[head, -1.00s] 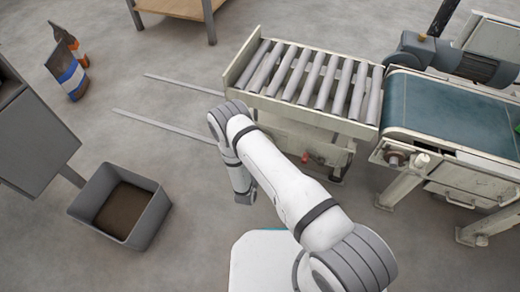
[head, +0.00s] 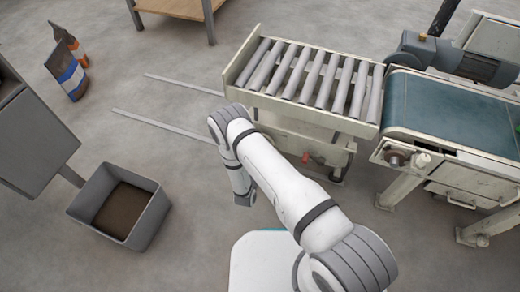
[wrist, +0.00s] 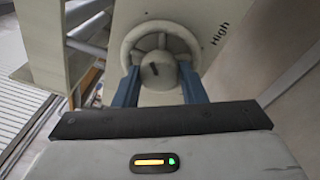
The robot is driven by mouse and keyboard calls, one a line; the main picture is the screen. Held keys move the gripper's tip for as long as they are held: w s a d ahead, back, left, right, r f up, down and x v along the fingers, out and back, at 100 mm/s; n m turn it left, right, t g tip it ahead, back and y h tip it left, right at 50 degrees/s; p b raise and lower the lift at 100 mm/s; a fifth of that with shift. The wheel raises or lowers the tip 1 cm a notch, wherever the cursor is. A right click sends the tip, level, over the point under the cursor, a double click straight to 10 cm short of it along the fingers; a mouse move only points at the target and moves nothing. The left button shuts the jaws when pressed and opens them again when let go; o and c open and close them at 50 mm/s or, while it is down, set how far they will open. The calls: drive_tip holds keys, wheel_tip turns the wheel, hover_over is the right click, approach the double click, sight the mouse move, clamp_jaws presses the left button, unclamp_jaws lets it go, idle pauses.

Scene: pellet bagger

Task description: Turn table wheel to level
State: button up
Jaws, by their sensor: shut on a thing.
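The table wheel (wrist: 128,40) is a pale round handwheel with spokes and a grey hub (wrist: 157,72) bearing a dark mark. It sits on a cream panel with the word "High" at its upper right. My gripper (wrist: 159,76) has its two blue fingers shut on the hub, one on each side. The roller table (head: 301,115) stands at centre right in the head view, its row of grey rollers close to level with the belt beside it. In the head view my arm hides the wheel and the gripper tips.
A teal belt conveyor (head: 450,110) adjoins the table on the right. A grey bin (head: 150,222) stands on the floor at left. Several bags (head: 68,72) stand at the upper left. Two flat rails (head: 165,126) lie on the floor left of the table.

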idle(0.3)
drive_tip(key=o, duration=1)
